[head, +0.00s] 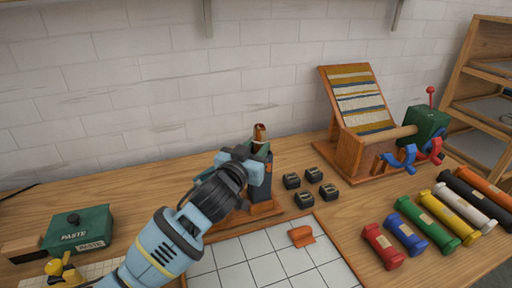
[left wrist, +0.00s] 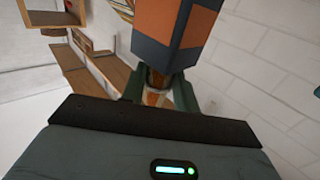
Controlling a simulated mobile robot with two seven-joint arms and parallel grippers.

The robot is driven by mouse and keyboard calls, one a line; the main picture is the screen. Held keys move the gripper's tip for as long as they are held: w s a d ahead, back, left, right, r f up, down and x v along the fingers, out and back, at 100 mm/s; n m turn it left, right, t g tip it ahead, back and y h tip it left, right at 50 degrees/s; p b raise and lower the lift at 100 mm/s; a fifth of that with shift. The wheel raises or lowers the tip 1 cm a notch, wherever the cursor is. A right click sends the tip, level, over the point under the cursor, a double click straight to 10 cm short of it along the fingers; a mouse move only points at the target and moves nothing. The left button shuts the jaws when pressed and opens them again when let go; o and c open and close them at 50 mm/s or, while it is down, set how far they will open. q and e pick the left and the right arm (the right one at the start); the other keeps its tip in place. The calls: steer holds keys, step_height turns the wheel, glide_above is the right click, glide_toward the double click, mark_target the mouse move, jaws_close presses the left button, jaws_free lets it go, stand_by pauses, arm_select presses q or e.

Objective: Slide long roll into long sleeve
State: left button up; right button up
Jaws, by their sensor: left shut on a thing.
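A brown roll (head: 259,131) stands upright, its top end showing above the jaws of my left gripper (head: 260,149). The gripper is shut on it; in the left wrist view the roll (left wrist: 156,80) shows between the dark fingers. Directly below is a dark, upright sleeve (head: 262,187) on an orange wooden base (head: 273,210). The dark sleeve with orange panels (left wrist: 170,32) fills the top middle of the left wrist view. The roll is in line with the sleeve and meets its end; how deep it sits is hidden. My right gripper is not in view.
Several small black blocks (head: 291,181) stand right of the sleeve. A wooden loom-like stand (head: 350,150) with a green box (head: 424,124) is behind right. Coloured rolls (head: 427,222) lie at right. A green paste box (head: 78,229) is at left. An orange piece (head: 302,236) lies on the white grid.

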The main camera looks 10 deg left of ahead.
arm_select(q)
steer(key=o, duration=1.1)
steer(key=shift+s, duration=0.15)
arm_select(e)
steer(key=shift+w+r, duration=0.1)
arm_select(q)
steer(key=shift+s, duration=0.3)
steer(key=s+p, duration=0.1)
steer(key=s, duration=0.1)
steer(key=s+a, duration=0.1)
steer(key=s, duration=0.1)
steer(key=s+p, duration=0.1)
steer(key=s, duration=0.1)
steer(key=shift+s+a+p, duration=0.25)
steer(key=shift+s+p, duration=0.1)
steer(key=shift+s, duration=0.05)
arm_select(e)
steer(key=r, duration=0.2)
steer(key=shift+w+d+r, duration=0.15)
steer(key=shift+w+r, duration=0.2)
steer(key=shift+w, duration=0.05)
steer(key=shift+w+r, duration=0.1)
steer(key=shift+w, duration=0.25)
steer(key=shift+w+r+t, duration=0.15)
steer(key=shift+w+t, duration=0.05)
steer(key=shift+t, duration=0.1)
